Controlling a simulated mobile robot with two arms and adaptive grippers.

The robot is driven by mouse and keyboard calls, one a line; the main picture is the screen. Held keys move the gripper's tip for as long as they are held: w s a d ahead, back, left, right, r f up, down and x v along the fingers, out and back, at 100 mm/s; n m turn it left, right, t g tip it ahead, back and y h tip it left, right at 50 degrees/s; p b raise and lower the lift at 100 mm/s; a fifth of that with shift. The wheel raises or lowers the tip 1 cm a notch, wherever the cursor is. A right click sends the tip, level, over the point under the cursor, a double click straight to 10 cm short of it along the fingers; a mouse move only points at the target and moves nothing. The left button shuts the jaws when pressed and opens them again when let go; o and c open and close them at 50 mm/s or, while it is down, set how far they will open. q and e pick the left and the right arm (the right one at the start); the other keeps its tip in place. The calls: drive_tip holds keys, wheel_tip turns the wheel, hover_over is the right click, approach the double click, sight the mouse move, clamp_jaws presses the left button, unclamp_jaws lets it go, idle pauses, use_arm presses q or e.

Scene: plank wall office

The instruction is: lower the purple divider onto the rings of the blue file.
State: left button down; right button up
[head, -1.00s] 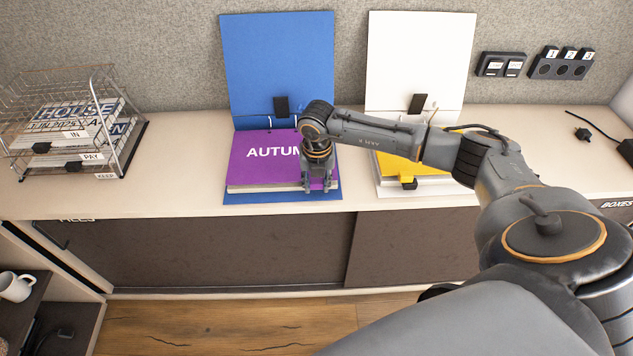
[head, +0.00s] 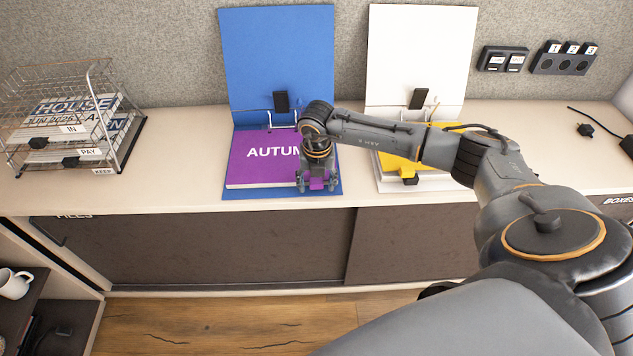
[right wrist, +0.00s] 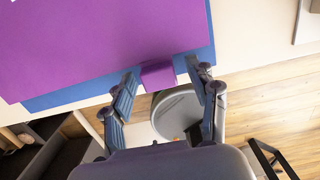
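The purple divider (head: 262,165), lettered "AUTUM…", lies flat on the blue file (head: 277,55), whose lid stands upright behind it. The metal rings (head: 269,124) show at the divider's far edge; whether they pass through its holes I cannot tell. My right gripper (head: 318,184) is over the divider's front right edge. In the right wrist view its fingers (right wrist: 163,78) stand open either side of the divider's purple tab (right wrist: 157,76), with small gaps. My right arm hides the divider's right part and the end of its lettering. My left gripper is not in view.
A white file (head: 420,55) with a yellow divider (head: 400,167) stands right of the blue one, beneath my right forearm. A wire letter tray (head: 118,125) stands at the left. Bare cabinet top (head: 180,150) lies between tray and blue file.

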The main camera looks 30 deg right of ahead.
wheel_tip(320, 180, up, 12)
drive_tip(key=shift+s+a, duration=0.25)
drive_tip(key=shift+s, duration=0.2)
drive_tip(key=shift+a, duration=0.1)
idle(0.5)
